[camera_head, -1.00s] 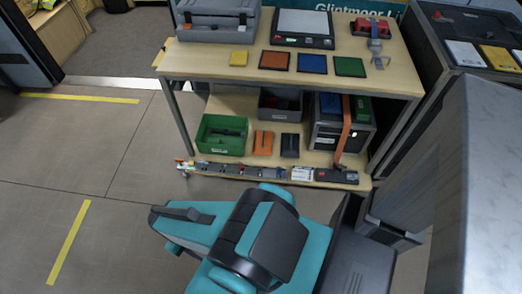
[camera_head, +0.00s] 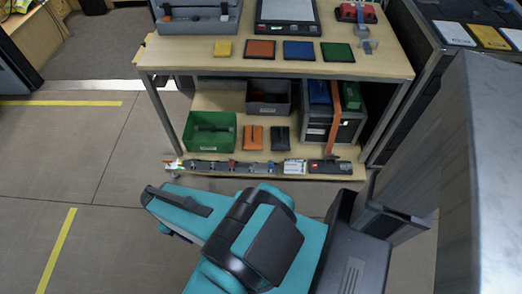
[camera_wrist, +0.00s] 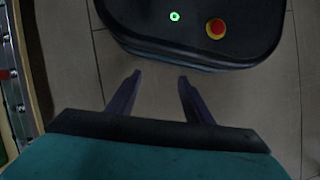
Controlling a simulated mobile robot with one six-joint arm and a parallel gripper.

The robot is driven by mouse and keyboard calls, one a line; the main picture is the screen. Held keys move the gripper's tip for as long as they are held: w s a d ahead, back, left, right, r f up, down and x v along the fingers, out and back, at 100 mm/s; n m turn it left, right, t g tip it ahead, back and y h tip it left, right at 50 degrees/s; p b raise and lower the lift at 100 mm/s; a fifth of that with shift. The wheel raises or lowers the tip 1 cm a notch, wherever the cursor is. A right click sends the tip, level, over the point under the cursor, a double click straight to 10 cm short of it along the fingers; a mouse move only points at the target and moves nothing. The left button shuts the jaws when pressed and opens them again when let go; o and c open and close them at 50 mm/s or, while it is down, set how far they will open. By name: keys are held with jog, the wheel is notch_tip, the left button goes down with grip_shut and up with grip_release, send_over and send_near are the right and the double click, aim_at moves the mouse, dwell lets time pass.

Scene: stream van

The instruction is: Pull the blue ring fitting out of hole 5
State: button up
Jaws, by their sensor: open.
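My gripper (camera_wrist: 159,82) is open and empty in the wrist view, its two dark fingers apart above the grey floor. In the head view my arm fills the lower middle and the gripper itself cannot be made out. A long rail (camera_head: 232,169) with several small fittings runs along the front edge of the cart's lower shelf. The blue ring fitting and hole 5 are too small to tell apart there. Part of a rail-like strip (camera_wrist: 17,75) also shows at the left edge of the wrist view, well left of my fingers.
The wooden cart (camera_head: 190,66) carries a grey toolbox, a scale (camera_head: 287,14) and several coloured squares on top. Its lower shelf holds a green bin (camera_head: 209,145), a grey bin (camera_head: 268,108) and a strapped case (camera_head: 318,130). Open floor (camera_head: 100,215) lies left of my arm.

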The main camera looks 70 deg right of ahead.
jog(key=w+d+f+n+b, duration=0.1)
jog(key=w+d+f+b, duration=0.15)
jog(key=d, duration=0.35)
jog(key=w+d+f+b, duration=0.1)
jog(key=w+d+b, duration=0.25)
jog(key=d, duration=0.25)
jog(key=n+h+b, duration=0.2)
jog(key=b, duration=1.8)
send_near(271, 161)
jog(key=d+v, duration=0.1)
jog(key=v, duration=0.2)
jog(key=shift+s+a+r+t, duration=0.2)
jog(key=shift+r+t, duration=0.1)
jog(key=shift+r, duration=0.1)
jog(key=shift+f, duration=0.1)
jog(key=shift+a+b+x, duration=0.2)
jog(key=shift+b+x, duration=3)
jog(key=shift+x, duration=3.6)
jog(key=shift+c, duration=0.2)
grip_shut()
